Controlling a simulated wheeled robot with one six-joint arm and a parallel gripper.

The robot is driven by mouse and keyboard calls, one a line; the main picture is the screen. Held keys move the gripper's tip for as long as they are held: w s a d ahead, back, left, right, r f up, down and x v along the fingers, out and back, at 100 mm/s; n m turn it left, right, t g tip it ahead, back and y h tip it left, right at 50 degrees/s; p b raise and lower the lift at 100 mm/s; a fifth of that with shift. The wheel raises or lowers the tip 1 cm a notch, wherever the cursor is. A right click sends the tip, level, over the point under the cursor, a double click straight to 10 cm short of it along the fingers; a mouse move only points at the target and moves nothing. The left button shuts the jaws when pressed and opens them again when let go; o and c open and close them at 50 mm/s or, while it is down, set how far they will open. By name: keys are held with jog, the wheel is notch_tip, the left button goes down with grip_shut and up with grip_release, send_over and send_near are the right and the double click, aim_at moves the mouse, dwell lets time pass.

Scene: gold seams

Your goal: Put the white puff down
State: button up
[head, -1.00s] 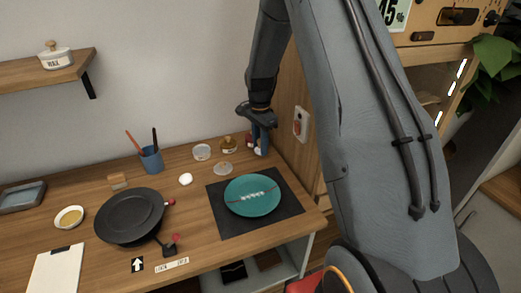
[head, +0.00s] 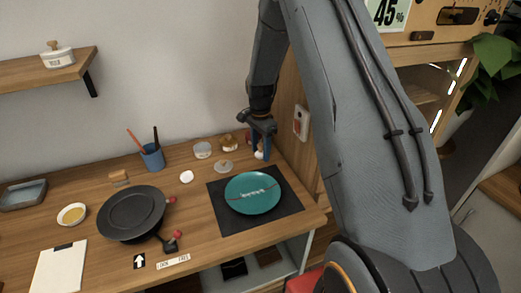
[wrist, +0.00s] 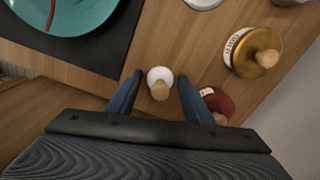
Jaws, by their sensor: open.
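The white puff (wrist: 160,74), round with a wooden knob, stands on the wooden table between my fingers in the wrist view. In the head view a bit of its white (head: 259,155) shows below the fingers. My gripper (head: 261,149) is open at the back right of the table, its blue fingers apart on either side of the puff. Whether a finger touches the puff I cannot tell.
A teal plate (head: 240,206) with a seam and white pieces lies on a dark mat (head: 225,228). A gold-lidded jar (wrist: 262,52) and a dark red-topped item (wrist: 218,101) stand close to my fingers. A black round pan-like dish (head: 131,213) stands at left.

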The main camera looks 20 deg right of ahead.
aim_at(260, 145)
jog(key=shift+r, duration=0.1)
notch_tip(260, 145, up, 11)
jog(key=b, duration=0.4)
jog(key=shift+r, duration=0.3)
jog(key=s+a+n, duration=0.3)
jog(key=s+n, duration=0.2)
jog(key=s, duration=0.3)
jog(key=s+a+f+n+t, duration=0.1)
jog(key=s+a+n, duration=0.2)
jog(key=s, duration=0.6)
jog(key=s+a+n, duration=0.3)
jog(key=s+n, duration=0.4)
jog(key=s, duration=0.2)
jog(key=shift+s+a+f+t, duration=0.15)
jog(key=shift+a+f+t, duration=0.1)
jog(key=shift+t, duration=0.05)
